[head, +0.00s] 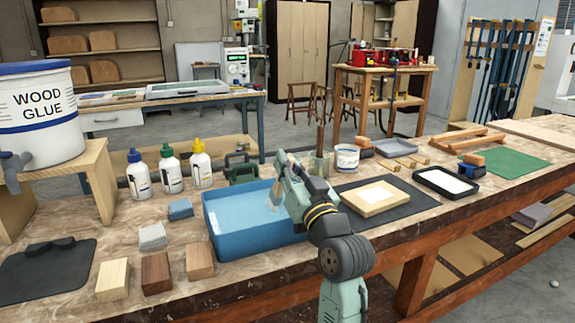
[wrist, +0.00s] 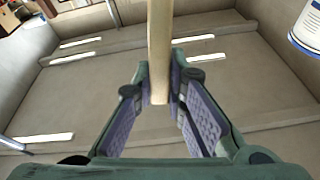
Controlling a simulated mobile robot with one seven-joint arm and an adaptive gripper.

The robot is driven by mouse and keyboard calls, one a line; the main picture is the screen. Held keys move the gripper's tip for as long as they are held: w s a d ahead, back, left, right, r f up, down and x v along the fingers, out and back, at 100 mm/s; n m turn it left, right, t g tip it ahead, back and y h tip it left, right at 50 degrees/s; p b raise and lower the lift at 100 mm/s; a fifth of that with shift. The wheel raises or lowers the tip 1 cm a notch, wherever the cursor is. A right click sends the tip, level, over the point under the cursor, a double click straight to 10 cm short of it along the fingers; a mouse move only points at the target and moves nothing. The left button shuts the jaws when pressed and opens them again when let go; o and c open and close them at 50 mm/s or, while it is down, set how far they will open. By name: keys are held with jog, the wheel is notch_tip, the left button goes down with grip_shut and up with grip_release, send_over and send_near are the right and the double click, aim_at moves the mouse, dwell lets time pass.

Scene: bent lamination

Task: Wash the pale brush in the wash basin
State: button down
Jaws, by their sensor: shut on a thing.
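The pale brush (head: 275,196) is in my gripper (head: 281,176), over the right part of the blue wash basin (head: 228,246). Its lower end shows below the gripper, inside the basin's outline in the head view. I cannot tell whether it touches the water. In the wrist view the jaws of my gripper (wrist: 160,88) are closed on both sides of the pale wooden handle (wrist: 159,50). The bristles are not visible in the wrist view. The basin holds light blue water.
Wooden blocks (head: 156,273) and folded cloths (head: 152,236) lie left of the basin. Glue bottles (head: 170,174) stand behind it. A brush pot (head: 319,166) and a white tub (head: 347,157) stand at its back right.

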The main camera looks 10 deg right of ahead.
jog(key=shift+s+a+p, duration=0.2)
jog(key=shift+s+a, duration=0.1)
jog(key=shift+a, duration=0.65)
jog(key=shift+s+a+p, duration=0.2)
jog(key=shift+s+a, duration=0.1)
jog(key=shift+a, duration=0.6)
jog(key=shift+s+a+p, duration=0.2)
jog(key=shift+s+a, duration=0.1)
jog(key=shift+a, duration=0.65)
jog(key=shift+w+d+b, duration=0.3)
jog(key=shift+d, duration=0.65)
jog(key=shift+w+d+b, duration=0.3)
jog(key=shift+d, duration=0.7)
jog(key=shift+w+d+b, duration=0.3)
jog(key=shift+d, duration=0.65)
jog(key=shift+r, duration=0.1)
jog(key=a+r+p, duration=0.3)
jog(key=r+p, duration=0.2)
jog(key=r, duration=0.1)
jog(key=shift+s+p, duration=0.3)
jog(key=shift+s, duration=0.15)
jog(key=shift+r, duration=0.1)
notch_tip(320, 180, up, 5)
jog(key=p, duration=0.4)
